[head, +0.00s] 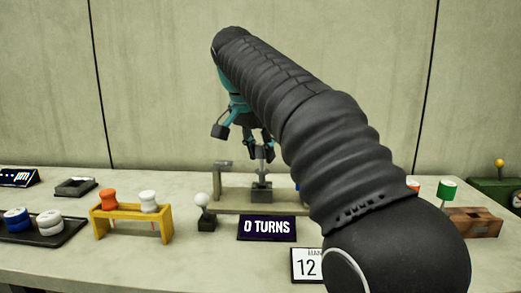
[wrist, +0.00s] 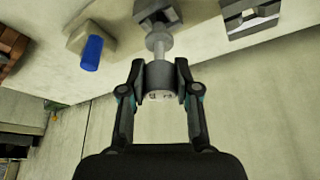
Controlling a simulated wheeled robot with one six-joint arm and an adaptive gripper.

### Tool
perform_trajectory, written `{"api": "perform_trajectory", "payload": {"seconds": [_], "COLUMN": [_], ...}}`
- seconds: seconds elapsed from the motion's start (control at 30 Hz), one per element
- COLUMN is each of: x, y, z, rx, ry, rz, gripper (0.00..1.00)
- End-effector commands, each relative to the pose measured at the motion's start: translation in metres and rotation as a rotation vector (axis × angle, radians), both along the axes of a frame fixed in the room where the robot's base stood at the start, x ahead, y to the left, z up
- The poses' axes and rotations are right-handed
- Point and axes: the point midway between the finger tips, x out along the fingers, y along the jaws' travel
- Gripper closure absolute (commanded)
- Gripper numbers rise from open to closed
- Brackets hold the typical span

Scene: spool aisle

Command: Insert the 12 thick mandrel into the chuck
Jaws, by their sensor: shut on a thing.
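My gripper (head: 262,151) is above the middle of the bench in the head view, pointing down. In the wrist view its two fingers (wrist: 160,68) are shut on the grey mandrel (wrist: 160,80), gripping both sides of its thick, marked body. A narrower stem runs from the mandrel to the grey chuck (wrist: 157,12). The chuck (head: 262,192) is a small block on the tan bar in the head view. The mandrel's stem lines up with the chuck; I cannot tell how deep its tip sits. The mandrel is mostly hidden by fingers in the head view.
A "0 TURNS" sign (head: 267,228) and a "12" card (head: 307,265) stand in front. A yellow rack (head: 130,212) holds orange and white spools. A blue peg (wrist: 92,52) is nearby.

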Motion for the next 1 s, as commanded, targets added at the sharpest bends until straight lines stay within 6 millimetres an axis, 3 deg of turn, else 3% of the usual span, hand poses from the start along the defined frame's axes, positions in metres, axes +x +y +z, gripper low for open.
{"api": "perform_trajectory", "payload": {"seconds": [0.93, 0.97, 1.0], "x": [0.0, 0.0, 0.0], "y": [0.0, 0.0, 0.0], "z": [-0.033, -0.032, -0.032], "rx": [0.0, 0.0, 0.0], "ry": [0.0, 0.0, 0.0], "rz": [-0.001, -0.001, -0.001], "gripper": [1.0, 0.66, 0.56]}}
